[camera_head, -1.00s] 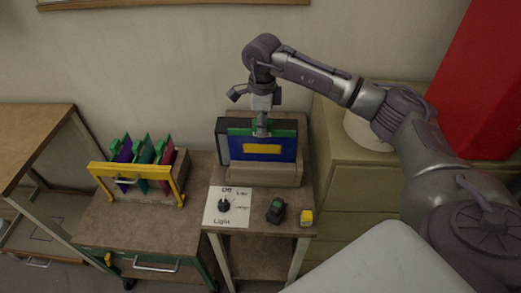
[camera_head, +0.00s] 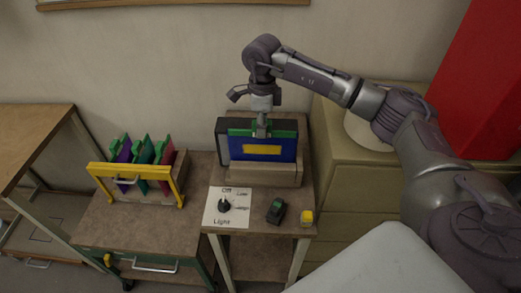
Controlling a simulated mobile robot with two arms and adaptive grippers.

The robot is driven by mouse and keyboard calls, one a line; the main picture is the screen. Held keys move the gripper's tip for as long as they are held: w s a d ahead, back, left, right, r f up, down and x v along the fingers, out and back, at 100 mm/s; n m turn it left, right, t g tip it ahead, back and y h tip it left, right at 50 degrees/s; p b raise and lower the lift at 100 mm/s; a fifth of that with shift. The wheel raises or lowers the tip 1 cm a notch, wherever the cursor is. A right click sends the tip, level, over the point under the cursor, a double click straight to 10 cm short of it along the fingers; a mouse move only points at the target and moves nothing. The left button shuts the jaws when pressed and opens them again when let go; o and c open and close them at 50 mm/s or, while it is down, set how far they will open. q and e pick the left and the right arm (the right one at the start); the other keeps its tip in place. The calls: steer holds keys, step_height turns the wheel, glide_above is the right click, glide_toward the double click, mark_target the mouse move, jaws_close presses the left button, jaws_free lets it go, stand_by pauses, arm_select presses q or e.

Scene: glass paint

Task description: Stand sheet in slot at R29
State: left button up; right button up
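A blue sheet (camera_head: 240,153) with a green top edge and a yellow patch stands upright at the wooden block (camera_head: 265,176) on the middle stand. A dark panel (camera_head: 222,140) stands right behind it. My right gripper (camera_head: 262,130) points down at the sheet's green top edge; its fingertips are small and meet the edge, and it seems shut on the sheet. Whether the sheet's lower edge sits in a slot is hard to see. No R29 label is readable. My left gripper is not in view.
A rack with several coloured sheets (camera_head: 141,150) and a yellow frame (camera_head: 112,170) stands on the left cart. A light dial card (camera_head: 226,208), a dark green-topped device (camera_head: 276,211) and a yellow block (camera_head: 306,218) lie in front. Drawers (camera_head: 350,190) stand at right.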

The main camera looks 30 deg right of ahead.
steer(key=o, duration=0.4)
steer(key=shift+c, duration=0.2)
steer(key=shift+r+p, duration=2)
steer(key=shift+r, duration=1.5)
steer(key=shift+o, duration=0.2)
